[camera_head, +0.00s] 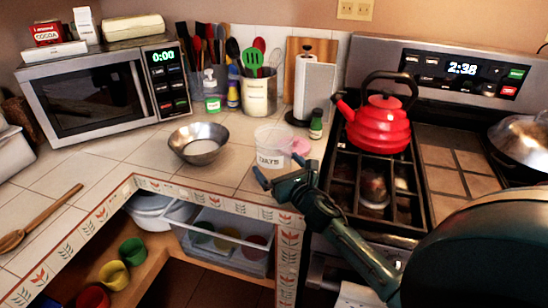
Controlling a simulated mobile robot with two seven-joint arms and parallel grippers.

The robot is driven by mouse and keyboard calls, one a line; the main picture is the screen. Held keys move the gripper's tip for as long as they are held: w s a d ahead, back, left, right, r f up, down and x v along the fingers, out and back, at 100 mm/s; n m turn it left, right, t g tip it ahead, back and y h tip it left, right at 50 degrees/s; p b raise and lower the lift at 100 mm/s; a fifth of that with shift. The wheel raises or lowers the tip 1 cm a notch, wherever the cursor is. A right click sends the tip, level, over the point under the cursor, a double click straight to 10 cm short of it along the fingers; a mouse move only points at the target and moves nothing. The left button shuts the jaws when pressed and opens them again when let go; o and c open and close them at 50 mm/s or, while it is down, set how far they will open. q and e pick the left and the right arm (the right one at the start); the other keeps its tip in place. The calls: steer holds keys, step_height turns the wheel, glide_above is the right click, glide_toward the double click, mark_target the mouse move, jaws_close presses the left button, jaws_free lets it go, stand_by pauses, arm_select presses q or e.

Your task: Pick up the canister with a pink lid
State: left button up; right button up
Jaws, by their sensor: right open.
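A translucent whitish canister (273,142) with dark lettering on its front stands upright on the tiled counter, left of the stove. A pink round piece (300,146), which looks like a lid, shows low beside its right side; no pink shows on the canister's top. My right gripper (279,174) is open and empty. It is in front of the canister in the picture, near the counter's front edge, its fingers spread toward the canister and overlapping its lower part. I cannot tell whether they touch. My left gripper is not in view.
A metal bowl (198,142) stands left of the canister. A small green bottle (316,125) and a paper towel holder (314,88) stand behind. A red kettle (380,124) sits on the stove at right. A microwave (95,92) fills the back left; counter in front is mostly clear.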

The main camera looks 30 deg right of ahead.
steer(key=shift+w+d, duration=0.1)
steer(key=shift+w, duration=0.85)
steer(key=c, duration=1.1)
steer(key=shift+c, duration=0.2)
steer(key=shift+r, duration=0.2)
